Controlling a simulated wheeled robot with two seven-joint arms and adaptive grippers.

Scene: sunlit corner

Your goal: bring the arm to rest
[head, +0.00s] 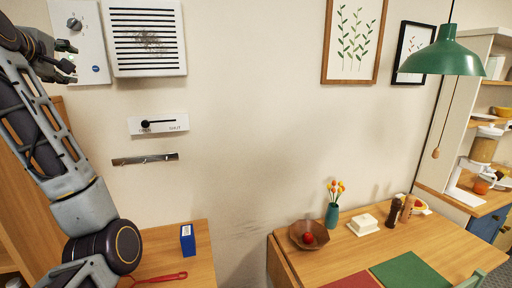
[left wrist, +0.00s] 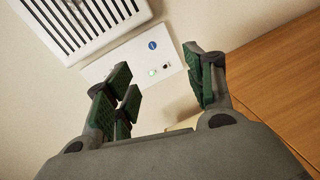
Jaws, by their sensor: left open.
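My left arm comes in from the left in the head view, raised and bent. Its gripper (head: 66,68) is at the upper left, in front of the white wall panel with a knob (head: 80,35). The jaws are open with nothing between them. In the left wrist view the fingers (left wrist: 160,90) with green pads stand apart. Beyond them are the white panel (left wrist: 133,65) with a blue round mark and the slatted vent (left wrist: 85,25). I cannot tell exactly how far the fingertips are from the panel. My right gripper is not in view.
A slatted vent (head: 145,42) and a slider plate (head: 158,124) are on the wall, with a metal strip (head: 145,159) below. The dining table (head: 340,258) holds a bowl (head: 299,240) and vase.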

